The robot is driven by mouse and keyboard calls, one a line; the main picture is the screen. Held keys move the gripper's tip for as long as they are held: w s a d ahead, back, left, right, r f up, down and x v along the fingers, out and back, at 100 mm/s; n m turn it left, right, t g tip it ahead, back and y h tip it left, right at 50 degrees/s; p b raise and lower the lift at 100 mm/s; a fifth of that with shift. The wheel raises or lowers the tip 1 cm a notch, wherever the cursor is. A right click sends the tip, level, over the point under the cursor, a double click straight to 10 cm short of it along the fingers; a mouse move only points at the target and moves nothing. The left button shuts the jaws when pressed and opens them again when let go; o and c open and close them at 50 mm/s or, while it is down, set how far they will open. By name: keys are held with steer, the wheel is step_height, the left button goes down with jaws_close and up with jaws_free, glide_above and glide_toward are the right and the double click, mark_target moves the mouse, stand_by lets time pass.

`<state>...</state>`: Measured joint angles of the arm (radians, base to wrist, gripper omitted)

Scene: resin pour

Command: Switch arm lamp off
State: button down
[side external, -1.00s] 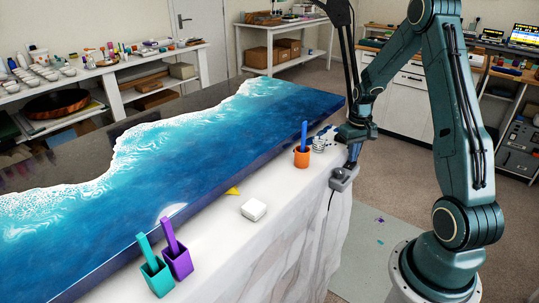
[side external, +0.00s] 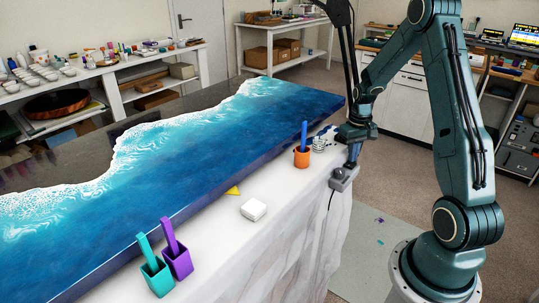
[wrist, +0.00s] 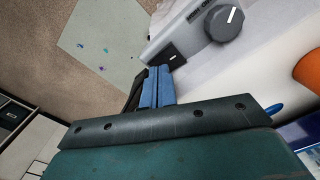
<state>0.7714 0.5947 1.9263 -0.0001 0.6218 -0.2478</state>
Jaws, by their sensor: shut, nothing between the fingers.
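A grey switch box (side external: 343,180) with a dark knob sits at the table's right edge, a cable hanging from it. In the wrist view the grey box (wrist: 160,45) carries a round grey dial (wrist: 224,22) with a white pointer and a small black rocker switch (wrist: 173,56) with a white mark. My gripper (side external: 352,163) is shut and empty, pointing down at the box. In the wrist view its blue fingertips (wrist: 157,82) are close beside the rocker; contact cannot be told. Dark slender poles (side external: 347,50), apparently the lamp's arm, rise behind my arm. The lamp head is out of view.
An orange cup (side external: 302,159) with a blue stick stands left of my gripper. A white block (side external: 253,209), teal cup (side external: 157,278) and purple cup (side external: 179,261) stand along the front. The blue resin slab (side external: 200,150) fills the table's far side.

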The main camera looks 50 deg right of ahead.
steer(key=shift+r, duration=3.15)
steer(key=s+a+r+n+t+h, duration=0.1)
steer(key=s+a+r+n+t, duration=0.15)
steer(key=a+r, duration=1.35)
steer(key=s+a+r+n+t+y, duration=0.1)
steer(key=s+a+n+t, duration=0.2)
steer(key=s+a, duration=0.8)
steer(key=shift+a, duration=1.65)
